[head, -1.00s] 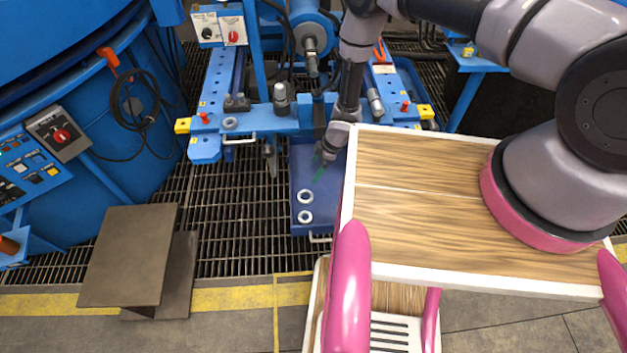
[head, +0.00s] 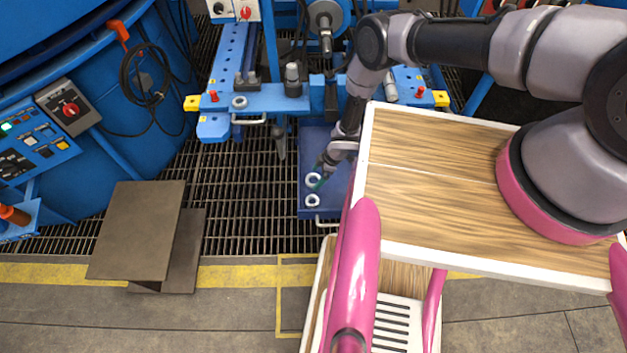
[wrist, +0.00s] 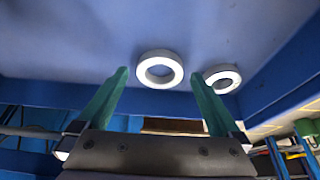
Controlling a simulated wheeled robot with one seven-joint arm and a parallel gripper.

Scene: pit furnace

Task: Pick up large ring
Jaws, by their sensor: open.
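Two pale rings lie flat on the blue tray (head: 313,145): a far one (head: 308,181) and a near one (head: 307,201). My gripper (head: 321,178) is low over the tray, just beside the far ring. In the wrist view, the green fingers of my gripper (wrist: 160,77) are spread with nothing between them. One ring (wrist: 143,70) shows between and beyond the fingertips and looks bigger. The other ring (wrist: 236,79) is to the right, past the right fingertip. I cannot tell surely which ring is the large one.
A similar ring (head: 239,102) sits on the blue machine beam (head: 265,103) at the back left. My wooden-topped body hides the ground right of the tray. A brown metal beam piece (head: 135,230) stands at left on the grating (head: 235,200).

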